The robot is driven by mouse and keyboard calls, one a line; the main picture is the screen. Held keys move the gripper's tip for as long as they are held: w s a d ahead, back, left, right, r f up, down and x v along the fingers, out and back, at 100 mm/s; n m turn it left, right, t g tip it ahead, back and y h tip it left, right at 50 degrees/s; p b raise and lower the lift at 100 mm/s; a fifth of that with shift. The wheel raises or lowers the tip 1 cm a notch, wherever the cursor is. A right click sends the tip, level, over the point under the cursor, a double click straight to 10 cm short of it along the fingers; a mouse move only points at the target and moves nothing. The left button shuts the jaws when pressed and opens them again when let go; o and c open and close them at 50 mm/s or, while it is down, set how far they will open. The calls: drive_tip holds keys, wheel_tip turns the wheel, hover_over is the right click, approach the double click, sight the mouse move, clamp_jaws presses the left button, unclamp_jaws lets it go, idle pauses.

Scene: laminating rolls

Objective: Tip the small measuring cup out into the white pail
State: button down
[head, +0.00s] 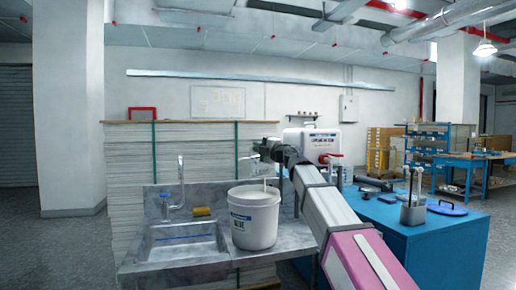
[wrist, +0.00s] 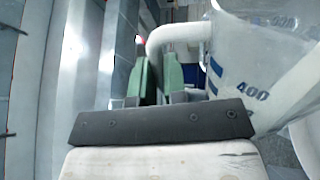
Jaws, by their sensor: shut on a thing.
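The white pail (head: 254,222) with a blue label stands upright on the metal drainboard beside the sink. My gripper (head: 262,150) is above the pail's open top in the head view. In the wrist view its green-padded fingers (wrist: 157,80) are shut on the white handle of the small measuring cup (wrist: 262,62). The cup is clear plastic with blue marks, one reading 400, and sits right of the fingers. Its contents and exact tilt cannot be told.
The sink basin (head: 184,243) with a tap (head: 181,180) and a yellow sponge (head: 202,211) lies left of the pail. A white container with a red tap (head: 312,143) stands behind. A blue bench (head: 420,240) at right holds a metal utensil holder (head: 412,214) and blue lids.

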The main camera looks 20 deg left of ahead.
drive_tip(key=shift+w, duration=0.15)
drive_tip(key=shift+w+d+r+m+h, duration=0.15)
drive_tip(key=shift+w+d+r+m, duration=0.1)
drive_tip(key=shift+w+m, duration=0.25)
drive_tip(key=shift+w+d+r+m+h, duration=0.1)
drive_tip(key=shift+w+d+m+h, duration=0.1)
drive_tip(key=shift+w+m, duration=0.3)
idle(0.8)
drive_tip(key=shift+w+d+r+m+t, duration=0.1)
drive_tip(key=shift+w+d+m+t, duration=0.15)
drive_tip(key=shift+w+m, duration=0.25)
drive_tip(key=shift+w+d+r+m+t, duration=0.15)
drive_tip(key=shift+w+d+m, duration=0.15)
drive_tip(key=shift+m, duration=0.3)
drive_tip(key=shift+s+a, duration=0.1)
idle(2.5)
drive_tip(key=shift+s+a+r+n+g, duration=0.15)
drive_tip(key=shift+s+a+n, duration=0.25)
drive_tip(key=shift+s+n, duration=0.4)
drive_tip(key=shift+s+a+r+n+g, duration=0.15)
drive_tip(key=shift+s+a+n, duration=0.2)
drive_tip(key=shift+s+n, duration=0.45)
